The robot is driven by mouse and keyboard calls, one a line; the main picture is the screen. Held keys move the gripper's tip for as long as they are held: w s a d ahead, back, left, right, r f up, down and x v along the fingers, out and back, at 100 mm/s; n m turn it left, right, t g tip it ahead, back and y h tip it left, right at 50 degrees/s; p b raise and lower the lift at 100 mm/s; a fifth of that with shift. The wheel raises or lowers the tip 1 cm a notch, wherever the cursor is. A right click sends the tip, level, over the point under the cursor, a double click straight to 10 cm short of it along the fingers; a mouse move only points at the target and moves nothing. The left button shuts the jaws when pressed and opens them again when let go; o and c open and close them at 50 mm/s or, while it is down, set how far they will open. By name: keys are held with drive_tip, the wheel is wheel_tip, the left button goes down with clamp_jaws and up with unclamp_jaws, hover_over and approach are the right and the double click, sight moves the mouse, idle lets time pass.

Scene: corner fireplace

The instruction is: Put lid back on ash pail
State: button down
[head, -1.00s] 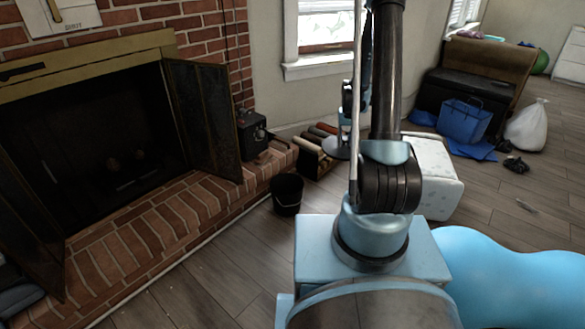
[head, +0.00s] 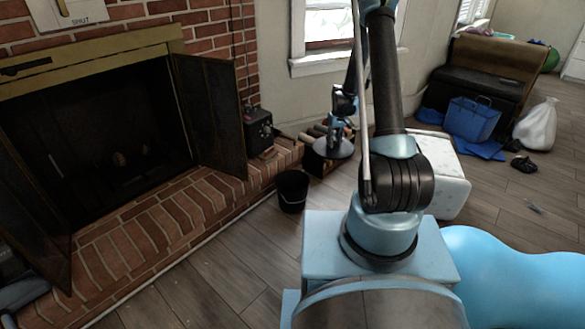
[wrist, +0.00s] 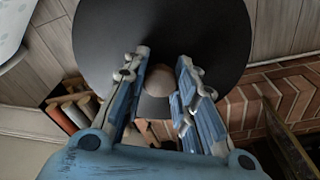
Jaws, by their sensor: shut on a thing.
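The ash pail (head: 292,194) is a small black bucket standing upright on the floor beside the brick hearth, its top uncovered. The lid (head: 334,149) is a dark round disc, held in the air behind and to the right of the pail, apart from it. My gripper (head: 338,128) is above the lid and shut on its knob. In the wrist view the lid (wrist: 205,35) fills the upper middle, and my gripper's fingers (wrist: 163,80) close around a round tan knob (wrist: 157,84). The pail does not show in the wrist view.
The raised brick hearth (head: 150,235) and an open fireplace door (head: 208,115) lie left of the pail. The floor in front of the pail is clear.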

drive_tip(key=w+a+f+n, duration=0.2)
drive_tip(key=a+f+n, duration=0.2)
drive_tip(key=a+f, duration=0.3)
drive_tip(key=w+a+f+n, duration=0.1)
drive_tip(key=a+f+n, duration=0.3)
drive_tip(key=f, duration=0.7)
drive_tip(key=w+a+f+n+g+y, duration=0.1)
drive_tip(key=a+f+n, duration=0.3)
drive_tip(key=a+f, duration=0.5)
drive_tip(key=shift+w+a, duration=0.35)
drive_tip(key=shift+w, duration=0.5)
drive_tip(key=shift+f, duration=0.1)
drive_tip(key=shift+d+f, duration=0.1)
idle(1.2)
drive_tip(key=c, duration=1.2)
unclamp_jaws()
